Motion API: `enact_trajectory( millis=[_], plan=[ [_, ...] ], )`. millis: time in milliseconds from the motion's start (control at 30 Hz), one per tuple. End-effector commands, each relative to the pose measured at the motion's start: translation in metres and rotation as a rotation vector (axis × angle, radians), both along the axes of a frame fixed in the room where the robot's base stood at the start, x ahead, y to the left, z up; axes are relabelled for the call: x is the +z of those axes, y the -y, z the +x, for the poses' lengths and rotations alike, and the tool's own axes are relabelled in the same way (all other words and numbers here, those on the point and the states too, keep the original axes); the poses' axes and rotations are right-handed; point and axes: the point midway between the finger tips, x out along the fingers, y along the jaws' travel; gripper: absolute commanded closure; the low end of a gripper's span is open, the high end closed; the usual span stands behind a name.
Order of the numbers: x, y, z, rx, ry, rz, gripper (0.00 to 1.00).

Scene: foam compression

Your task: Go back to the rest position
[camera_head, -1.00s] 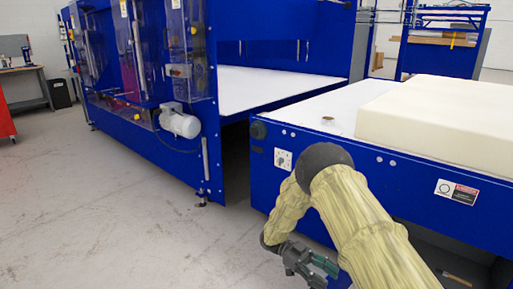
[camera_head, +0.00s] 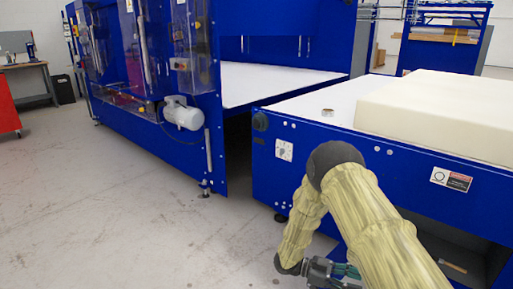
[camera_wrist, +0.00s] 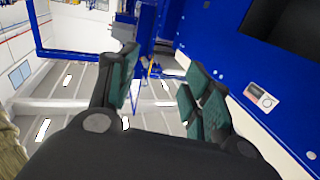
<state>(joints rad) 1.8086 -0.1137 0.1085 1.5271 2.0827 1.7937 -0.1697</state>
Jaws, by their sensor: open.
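My gripper (camera_head: 335,271) is low at the bottom edge of the head view, in front of the blue table and partly cut off by the frame and my arm. In the wrist view its two green-padded fingers (camera_wrist: 160,95) stand apart with nothing between them. My arm is folded, with its elbow high and its forearm hanging down. The gripper touches nothing that I can see.
A blue table (camera_head: 290,177) with a white top bears a cream foam block (camera_head: 440,112) and a small round item (camera_head: 327,112). A large blue machine (camera_head: 225,110) stands to its left. A red cabinet (camera_head: 7,110) is at far left. Grey floor (camera_head: 110,210) at left is clear.

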Motion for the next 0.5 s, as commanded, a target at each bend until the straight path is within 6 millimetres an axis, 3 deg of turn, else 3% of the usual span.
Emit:
enact_trajectory(
  millis=[200, 500],
  plan=[
    [-0.049, 0.043, 0.001, 0.296, -0.047, 0.057, 0.51],
    [-0.124, 0.065, -0.006, 0.694, -0.18, 0.25, 0.51]
  ],
)
